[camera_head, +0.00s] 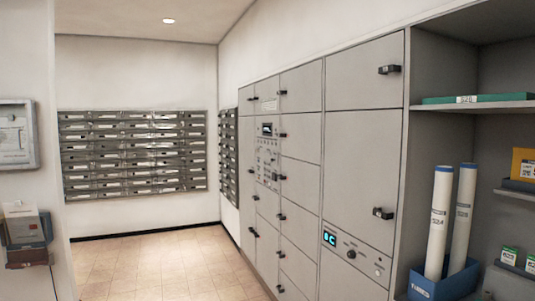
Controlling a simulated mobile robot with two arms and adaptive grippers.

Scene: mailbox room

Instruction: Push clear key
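A control panel (267,158) is set in the grey locker wall near the middle of the camera_head view. It has a small dark display (267,130) at its top and rows of small keys below. The keys are too small to read, so I cannot tell which one is the clear key. Neither of my grippers is in view.
Grey lockers (365,165) with black handles line the right wall. A lower panel has a lit blue display (329,239) and a knob (351,254). White tubes (438,222) stand in a blue bin (445,284) at right. Mailboxes (133,152) hang at the back. The tiled floor (160,265) is clear.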

